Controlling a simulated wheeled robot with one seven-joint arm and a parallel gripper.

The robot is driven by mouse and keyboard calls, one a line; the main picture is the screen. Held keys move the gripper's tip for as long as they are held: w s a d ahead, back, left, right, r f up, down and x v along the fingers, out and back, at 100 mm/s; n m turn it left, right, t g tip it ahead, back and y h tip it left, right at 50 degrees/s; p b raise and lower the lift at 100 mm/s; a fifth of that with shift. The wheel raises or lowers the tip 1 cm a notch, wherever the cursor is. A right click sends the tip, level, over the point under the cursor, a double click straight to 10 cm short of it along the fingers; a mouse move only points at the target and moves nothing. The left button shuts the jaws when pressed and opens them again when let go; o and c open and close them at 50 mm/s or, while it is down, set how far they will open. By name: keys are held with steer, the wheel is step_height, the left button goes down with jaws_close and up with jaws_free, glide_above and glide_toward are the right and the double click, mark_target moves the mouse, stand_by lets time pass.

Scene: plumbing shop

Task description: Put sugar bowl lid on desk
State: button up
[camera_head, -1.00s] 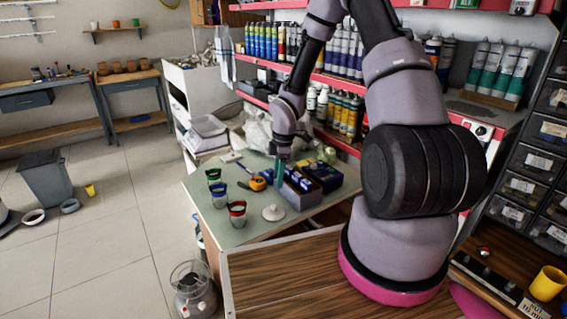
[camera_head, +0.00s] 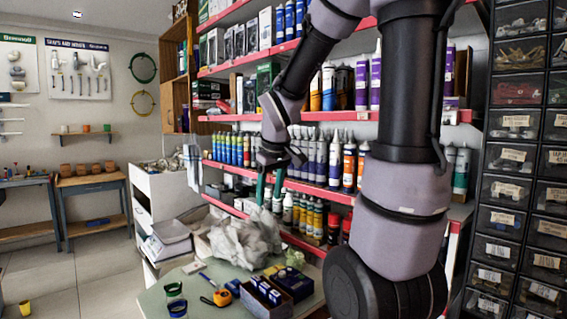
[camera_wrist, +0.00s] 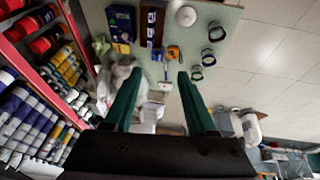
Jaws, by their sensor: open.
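A white round lid with a knob, likely the sugar bowl lid (camera_wrist: 186,16), lies on the pale green desk top near the top edge of the wrist view. The desk (camera_head: 150,302) shows only in part at the bottom of the head view, where the lid is out of frame. My gripper (camera_head: 269,188) hangs above the far part of the desk, in front of the shelves. In the wrist view my gripper (camera_wrist: 160,74) has its two teal fingers well apart with nothing between them. The lid is clear of the fingers.
Dark-rimmed cups (camera_wrist: 208,57), an orange tape measure (camera_head: 222,297) and a box of small blue packs (camera_head: 265,292) stand on the desk near the lid. A crumpled plastic bag (camera_head: 245,240) lies behind them. Shelves of bottles (camera_head: 325,160) border the desk's back.

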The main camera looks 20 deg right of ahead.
steer(key=s+a+r+m+t+y, duration=0.1)
steer(key=s+r+m+t+y, duration=0.1)
steer(key=s+r+m, duration=0.5)
steer(key=s+r+t, duration=0.1)
steer(key=s+r, duration=0.2)
steer(key=s, duration=0.3)
steer(key=shift+a+m, duration=0.4)
steer(key=shift+s, duration=0.1)
